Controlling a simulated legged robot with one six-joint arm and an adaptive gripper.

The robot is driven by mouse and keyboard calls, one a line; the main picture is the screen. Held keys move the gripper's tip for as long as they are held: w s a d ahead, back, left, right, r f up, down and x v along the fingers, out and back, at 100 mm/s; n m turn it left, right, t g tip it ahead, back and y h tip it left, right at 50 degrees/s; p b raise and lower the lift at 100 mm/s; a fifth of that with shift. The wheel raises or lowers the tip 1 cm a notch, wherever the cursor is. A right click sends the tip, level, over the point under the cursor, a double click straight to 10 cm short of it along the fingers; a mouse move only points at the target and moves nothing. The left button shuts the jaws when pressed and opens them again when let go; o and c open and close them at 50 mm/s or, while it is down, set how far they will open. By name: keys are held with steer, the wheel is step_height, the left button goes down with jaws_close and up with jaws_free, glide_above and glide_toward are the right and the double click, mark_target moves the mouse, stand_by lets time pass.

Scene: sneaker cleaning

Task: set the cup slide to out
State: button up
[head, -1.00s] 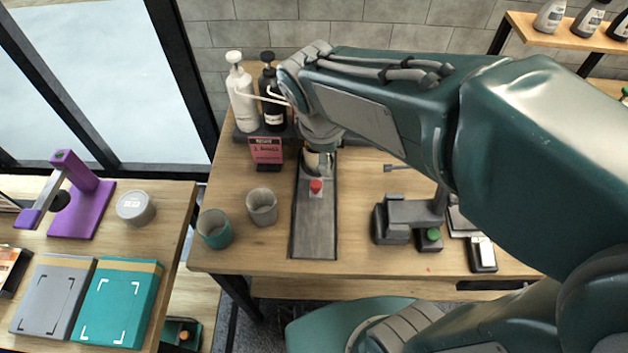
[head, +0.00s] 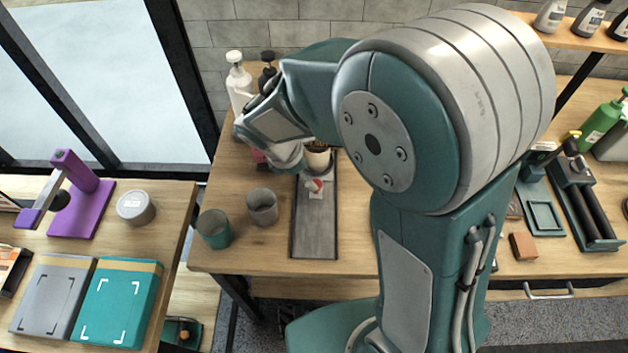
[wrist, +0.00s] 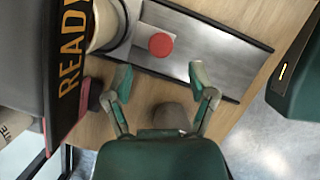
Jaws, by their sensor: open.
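The cup slide is a long grey metal track (head: 314,232) on the wooden bench, running from the back towards the front edge. A red knob (head: 317,185) on a light plate sits in its far half, with a cup (head: 318,157) holding something dark just behind it. In the wrist view the red knob (wrist: 160,45) lies just beyond and between the fingertips of my open gripper (wrist: 160,78), apparently touching neither. The cup (wrist: 104,25) is to its left, partly cut off. My wrist hides part of the slide's far end in the head view.
A grey cup (head: 261,207) and a teal cup (head: 215,229) stand left of the slide. A dark READY panel (wrist: 72,60) is close on the left in the wrist view. Pump bottles (head: 238,82) stand behind. The front part of the track is clear.

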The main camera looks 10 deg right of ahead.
steer(key=shift+x, duration=2.25)
steer(key=shift+a, duration=0.1)
jaws_close()
